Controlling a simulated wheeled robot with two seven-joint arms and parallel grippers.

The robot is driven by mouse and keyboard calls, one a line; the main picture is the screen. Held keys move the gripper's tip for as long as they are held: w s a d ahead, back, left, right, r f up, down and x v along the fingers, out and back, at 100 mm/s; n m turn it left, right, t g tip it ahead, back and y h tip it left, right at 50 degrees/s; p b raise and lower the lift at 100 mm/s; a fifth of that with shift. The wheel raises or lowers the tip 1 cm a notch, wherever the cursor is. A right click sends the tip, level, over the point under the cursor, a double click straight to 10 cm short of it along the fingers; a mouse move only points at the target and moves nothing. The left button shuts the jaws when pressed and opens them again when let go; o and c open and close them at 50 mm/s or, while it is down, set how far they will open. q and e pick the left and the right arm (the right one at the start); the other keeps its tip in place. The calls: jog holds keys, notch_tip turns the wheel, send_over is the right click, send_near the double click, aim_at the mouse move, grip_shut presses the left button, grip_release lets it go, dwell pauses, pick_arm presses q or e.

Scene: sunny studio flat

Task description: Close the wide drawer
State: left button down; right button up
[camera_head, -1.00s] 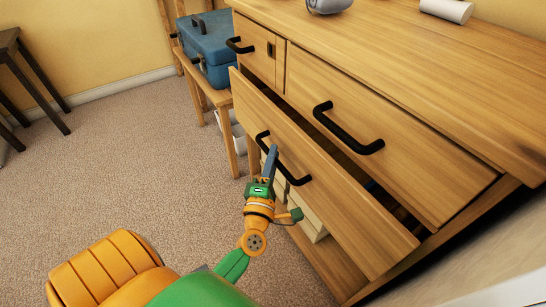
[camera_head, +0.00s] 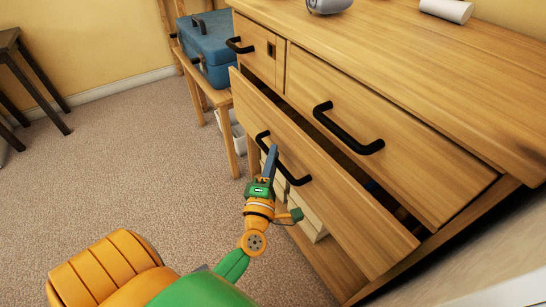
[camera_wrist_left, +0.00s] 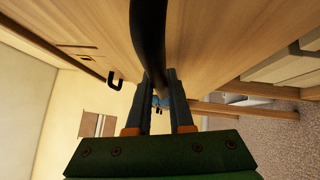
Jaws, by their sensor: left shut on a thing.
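The wide drawer (camera_head: 330,195) is the long lower wooden drawer of the dresser in the head view. It stands partly open, with a dark gap along its top edge. Its black bar handle (camera_head: 298,180) also shows in the left wrist view (camera_wrist_left: 148,40), running between the fingers. My left gripper (camera_head: 270,158) is shut on this handle; in the left wrist view its two dark fingers (camera_wrist_left: 162,88) lie on either side of the bar. My right gripper is not in view.
Above the wide drawer are a drawer with a black handle (camera_head: 348,128) and a smaller drawer (camera_head: 256,50). A blue case (camera_head: 208,45) sits on a wooden stand left of the dresser. A dark stool (camera_head: 30,80) stands far left. Carpet (camera_head: 130,160) between is clear.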

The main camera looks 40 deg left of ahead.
aim_at(287, 151)
pick_arm(q)
jog(key=w, duration=0.1)
jog(key=w+d, duration=0.1)
jog(key=w, duration=0.1)
jog(key=shift+w+d, duration=0.1)
jog(key=shift+d, duration=0.1)
jog(key=shift+w+d+r, duration=0.1)
jog(key=shift+w, duration=0.1)
